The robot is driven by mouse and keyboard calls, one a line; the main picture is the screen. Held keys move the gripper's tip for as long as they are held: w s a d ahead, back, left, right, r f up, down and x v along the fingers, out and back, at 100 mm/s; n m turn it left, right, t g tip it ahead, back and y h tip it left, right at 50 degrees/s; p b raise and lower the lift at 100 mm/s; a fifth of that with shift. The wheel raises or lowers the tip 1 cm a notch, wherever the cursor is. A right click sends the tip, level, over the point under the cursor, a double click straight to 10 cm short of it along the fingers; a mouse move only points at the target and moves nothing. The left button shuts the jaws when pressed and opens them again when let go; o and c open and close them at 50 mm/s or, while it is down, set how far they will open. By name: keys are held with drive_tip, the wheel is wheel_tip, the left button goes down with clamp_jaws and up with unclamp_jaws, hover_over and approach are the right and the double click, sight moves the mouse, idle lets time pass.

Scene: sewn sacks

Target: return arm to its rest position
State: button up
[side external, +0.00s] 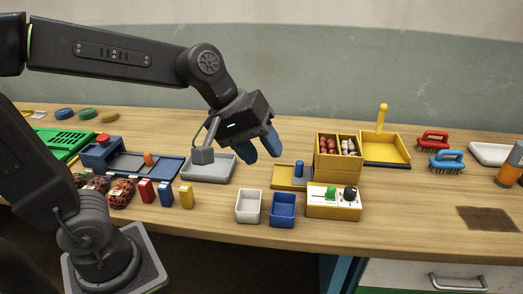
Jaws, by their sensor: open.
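My gripper (262,150) shows in the side external view near the middle of the table, with blue fingers pointing down and to the right. It is open, with nothing seen between its fingers. It hangs above the table, over the right part of a grey tray (222,172). My arm reaches in from the upper left and bends down at the wrist. Several small dark red patterned sacks (121,192) lie on the table at the left, partly hidden behind my lower arm.
White (248,207) and blue (282,210) bins stand at the front edge, beside a yellow control box (334,202). A yellow divided box (337,156) and yellow dustpan (386,149) stand behind. Red (432,141) and blue brushes (447,162) lie right. Small upright blocks (165,193) stand front left.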

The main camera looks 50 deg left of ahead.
drive_tip(key=s+a+f+m+y, duration=0.2)
drive_tip(key=s+a+m, duration=0.4)
drive_tip(key=s, duration=0.4)
drive_tip(key=shift+s+a+f+m+t+y, duration=0.2)
drive_tip(key=shift+a+m+t+y, duration=0.15)
drive_tip(key=shift+m+y, duration=0.4)
